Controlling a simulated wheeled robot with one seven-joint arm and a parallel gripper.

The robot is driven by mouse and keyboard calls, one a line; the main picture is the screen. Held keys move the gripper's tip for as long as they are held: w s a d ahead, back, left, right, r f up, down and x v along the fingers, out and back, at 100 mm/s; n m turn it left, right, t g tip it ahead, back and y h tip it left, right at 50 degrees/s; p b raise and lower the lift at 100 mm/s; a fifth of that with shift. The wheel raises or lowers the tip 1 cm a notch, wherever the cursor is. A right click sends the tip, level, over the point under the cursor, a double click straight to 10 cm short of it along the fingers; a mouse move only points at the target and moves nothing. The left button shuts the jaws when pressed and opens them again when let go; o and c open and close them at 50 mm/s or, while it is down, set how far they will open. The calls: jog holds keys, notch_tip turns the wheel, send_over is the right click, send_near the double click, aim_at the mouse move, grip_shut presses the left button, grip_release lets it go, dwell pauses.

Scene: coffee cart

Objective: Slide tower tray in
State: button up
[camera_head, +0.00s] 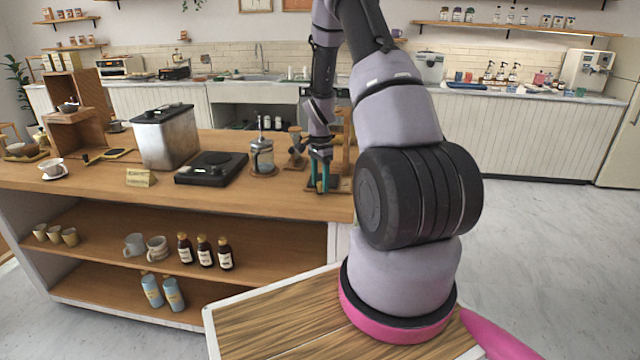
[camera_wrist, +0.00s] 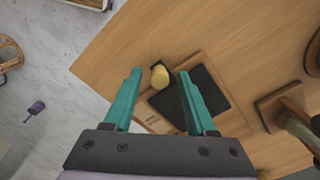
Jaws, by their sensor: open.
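The tower tray is probably the dark flat slab (camera_wrist: 212,86) in a wooden base, seen in the wrist view. In the head view a dark patch of it (camera_head: 332,181) shows low behind my fingers, at the foot of a wooden stand (camera_head: 346,130). A round yellow knob (camera_wrist: 159,76) on a dark mount sits at one edge of the base. My gripper (camera_wrist: 159,72) is open, with its teal fingers on either side of the knob in the picture; I cannot tell whether they touch anything. In the head view my gripper (camera_head: 320,188) points down over the counter's right end.
The wooden counter (camera_head: 90,176) also holds a French press (camera_head: 262,157), a black scale (camera_head: 211,168) and a metal bin (camera_head: 165,137) to the left. Another wooden stand (camera_wrist: 272,108) is close on the right in the wrist view. Floor lies beyond the counter's edge.

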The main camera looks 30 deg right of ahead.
jog(key=shift+f, duration=0.4)
grip_shut()
dwell(1.2)
